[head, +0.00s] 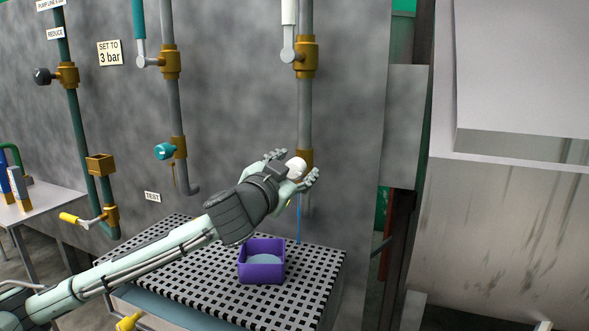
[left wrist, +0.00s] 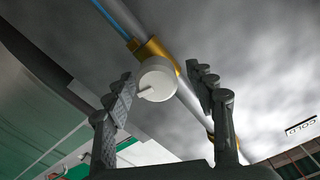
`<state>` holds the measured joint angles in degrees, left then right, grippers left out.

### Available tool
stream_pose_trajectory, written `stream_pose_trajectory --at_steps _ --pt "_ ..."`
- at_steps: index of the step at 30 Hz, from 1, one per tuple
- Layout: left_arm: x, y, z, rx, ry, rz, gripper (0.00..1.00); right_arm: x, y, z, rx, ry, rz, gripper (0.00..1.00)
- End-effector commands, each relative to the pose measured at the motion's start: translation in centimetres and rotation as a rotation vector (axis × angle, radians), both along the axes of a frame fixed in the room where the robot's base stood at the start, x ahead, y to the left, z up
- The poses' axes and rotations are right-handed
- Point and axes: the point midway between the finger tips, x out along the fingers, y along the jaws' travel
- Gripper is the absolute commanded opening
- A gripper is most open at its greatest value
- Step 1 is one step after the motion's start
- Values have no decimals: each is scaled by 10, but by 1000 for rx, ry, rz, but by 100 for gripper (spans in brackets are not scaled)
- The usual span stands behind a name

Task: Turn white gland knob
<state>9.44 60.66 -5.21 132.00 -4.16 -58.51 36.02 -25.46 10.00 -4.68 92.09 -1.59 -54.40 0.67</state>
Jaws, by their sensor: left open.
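The white gland knob (head: 296,166) sits on a brass fitting (head: 306,157) low on the right grey pipe. In the left wrist view the knob (left wrist: 158,79) is a round white disc with a small raised pointer on its face. My left gripper (head: 294,168) reaches up to it from the lower left. Its fingers are open, one on each side of the knob, as the left wrist view (left wrist: 160,76) also shows. I see gaps there between the fingers and the knob. The gripper's palm hides part of the fitting in the head view. My right gripper is not in view.
A thin blue stream (head: 299,218) runs down below the right pipe. A purple bin (head: 262,276) holding pale blue liquid stands on the black-and-white grating (head: 200,285). A teal knob (head: 164,152) is on the middle pipe. A white lever (head: 289,50) hangs above my gripper.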

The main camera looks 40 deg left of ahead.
Motion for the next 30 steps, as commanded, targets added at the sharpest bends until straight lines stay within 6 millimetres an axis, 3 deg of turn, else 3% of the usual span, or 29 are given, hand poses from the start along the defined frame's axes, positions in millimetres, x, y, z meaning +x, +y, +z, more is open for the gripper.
stream_pose_trajectory --at_steps 9,15,30 --pt "0 0 61 1 -9 1 56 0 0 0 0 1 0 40" --pt "0 1 87 1 -5 2 56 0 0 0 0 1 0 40" --pt "0 0 96 1 -1 0 56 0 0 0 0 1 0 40"
